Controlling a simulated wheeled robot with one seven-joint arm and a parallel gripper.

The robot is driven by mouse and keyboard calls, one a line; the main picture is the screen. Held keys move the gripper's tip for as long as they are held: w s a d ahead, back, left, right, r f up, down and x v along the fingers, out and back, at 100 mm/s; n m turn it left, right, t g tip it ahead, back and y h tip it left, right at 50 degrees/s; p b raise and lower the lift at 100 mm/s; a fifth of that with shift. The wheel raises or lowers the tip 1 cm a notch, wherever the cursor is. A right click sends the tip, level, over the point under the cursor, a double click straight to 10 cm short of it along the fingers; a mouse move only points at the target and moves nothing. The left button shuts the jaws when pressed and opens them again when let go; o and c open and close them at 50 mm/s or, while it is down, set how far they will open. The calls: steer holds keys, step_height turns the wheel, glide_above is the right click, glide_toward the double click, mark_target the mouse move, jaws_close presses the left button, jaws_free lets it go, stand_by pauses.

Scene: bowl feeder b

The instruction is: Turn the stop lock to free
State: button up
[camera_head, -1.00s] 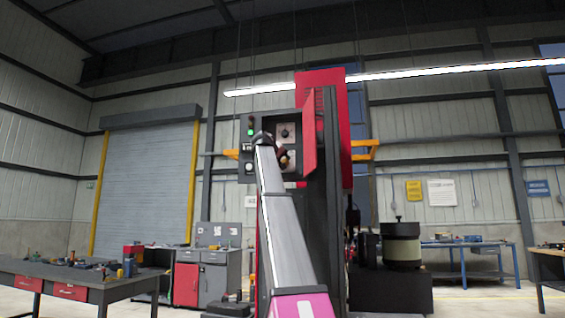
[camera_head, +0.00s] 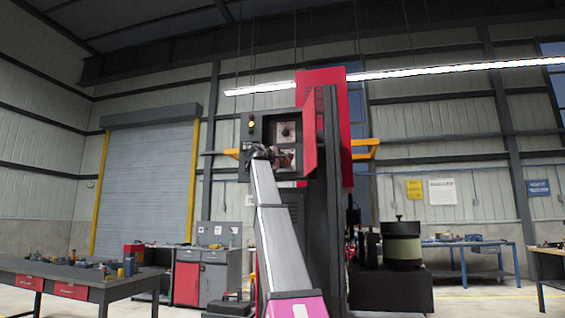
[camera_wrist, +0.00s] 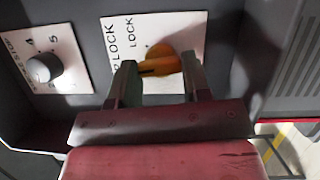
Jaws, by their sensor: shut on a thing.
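The stop lock is an orange knob (camera_wrist: 160,64) on a white plate (camera_wrist: 118,42) in the wrist view. The plate carries the words "LOCK" and part of a longer title. My gripper (camera_wrist: 157,70) has one finger on each side of the knob's handle and is shut on it. The handle lies roughly crosswise in the picture, between the fingertips. In the head view my gripper (camera_head: 263,152) is at the lower part of the open control box, and the knob is hidden there.
A grey dial (camera_wrist: 44,68) on another white plate sits left of the lock. A yellow lamp (camera_head: 251,123) is lit at the box's left side.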

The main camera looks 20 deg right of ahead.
steer(key=n, duration=0.2)
steer(key=n+t, duration=0.1)
steer(key=shift+f+n+h, duration=0.2)
steer(key=shift+n+h, duration=0.2)
steer(key=shift+d+f+n+t, duration=0.1)
steer(key=shift+n+t, duration=0.8)
steer(key=shift+n, duration=1.6)
steer(key=o, duration=0.9)
steer(key=shift+o, duration=0.2)
steer(key=shift+s, duration=0.1)
steer(key=v, duration=1)
steer(key=shift+s+a+f, duration=0.2)
steer(key=shift+s+a, duration=0.05)
